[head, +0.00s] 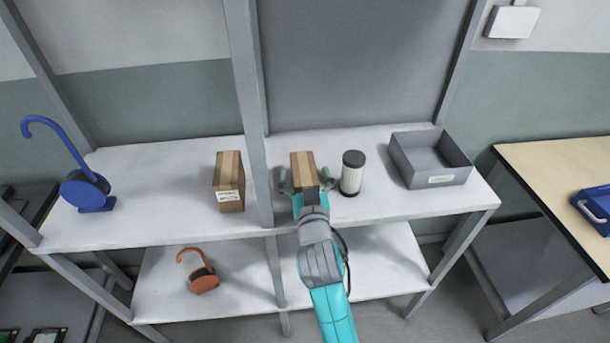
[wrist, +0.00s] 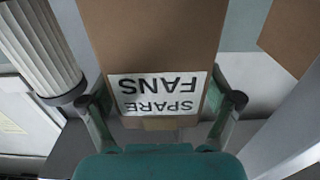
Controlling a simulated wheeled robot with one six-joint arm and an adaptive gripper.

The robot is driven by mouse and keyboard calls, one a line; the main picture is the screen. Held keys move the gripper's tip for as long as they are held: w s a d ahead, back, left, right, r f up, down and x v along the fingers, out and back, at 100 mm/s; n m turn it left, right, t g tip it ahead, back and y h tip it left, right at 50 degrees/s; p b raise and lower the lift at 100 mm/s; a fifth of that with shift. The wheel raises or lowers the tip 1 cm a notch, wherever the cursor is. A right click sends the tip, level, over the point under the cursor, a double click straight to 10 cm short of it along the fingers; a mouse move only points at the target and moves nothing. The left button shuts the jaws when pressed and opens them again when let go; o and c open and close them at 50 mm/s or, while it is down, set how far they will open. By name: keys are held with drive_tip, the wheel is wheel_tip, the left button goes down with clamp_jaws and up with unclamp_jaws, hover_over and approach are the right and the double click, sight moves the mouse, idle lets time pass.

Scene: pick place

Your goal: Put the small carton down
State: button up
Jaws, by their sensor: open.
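The small carton (head: 303,164) is brown with a lighter tape strip and stands on the white upper shelf, right of the grey upright. In the wrist view the carton (wrist: 150,40) fills the middle, with a white label reading "SPARE FANS" upside down. My gripper (head: 303,184) is at the carton's near side. In the wrist view my gripper (wrist: 163,101) is open, with one finger on each side of the carton's labelled end. I cannot tell whether either finger touches it. The carton's lower front is hidden by my gripper in the head view.
A dark-capped white filter (head: 351,173) stands close to the right of my gripper. A grey bin (head: 430,160) is farther right. The grey upright (head: 250,110) is close on the left, with another carton (head: 229,182) beyond it. A blue hooked object (head: 84,188) stands far left.

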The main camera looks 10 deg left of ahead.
drive_tip(key=v, duration=1.2)
drive_tip(key=s+d+f+g+h, duration=0.1)
drive_tip(key=s+d+f, duration=1.2)
drive_tip(key=s+d, duration=0.15)
drive_tip(key=s+d+m+h, duration=0.1)
drive_tip(key=s+d, duration=0.3)
drive_tip(key=s, duration=0.8)
drive_tip(key=s+d+m+g+h, duration=0.1)
drive_tip(key=s+d, duration=0.4)
drive_tip(key=s, duration=0.7)
drive_tip(key=shift+r+m+g+h, duration=0.35)
drive_tip(key=shift+m+h, duration=0.25)
drive_tip(key=shift+h, duration=0.4)
